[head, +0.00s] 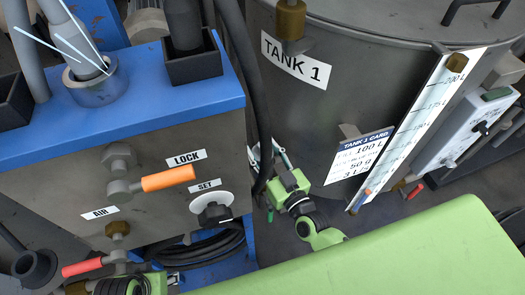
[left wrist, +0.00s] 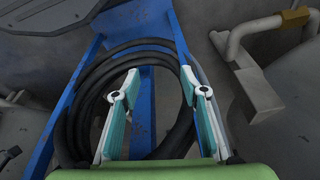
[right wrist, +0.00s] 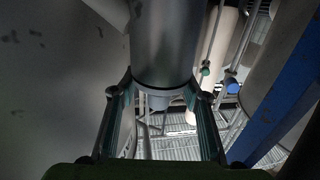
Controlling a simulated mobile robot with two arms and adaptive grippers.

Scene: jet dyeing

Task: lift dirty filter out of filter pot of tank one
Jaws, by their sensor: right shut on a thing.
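In the right wrist view a smooth dark grey cylinder (right wrist: 165,40) with a narrower lower end stands between the fingers of my right gripper (right wrist: 163,98), which is shut on it. I cannot tell whether it is the filter or the pot. In the head view my right gripper (head: 268,154) is low, between the blue-topped machine (head: 120,95) and tank one (head: 340,90); what it holds is hidden there. My left gripper (left wrist: 158,90) is open and empty in front of a coiled black hose (left wrist: 85,85). No dirty filter can be made out.
An orange lever (head: 168,179), a red lever (head: 82,267) and a set knob (head: 214,213) stick out from the machine front. A black hose (head: 258,110) hangs beside tank one. A tank card (head: 359,162) and a level scale (head: 415,130) are on its right.

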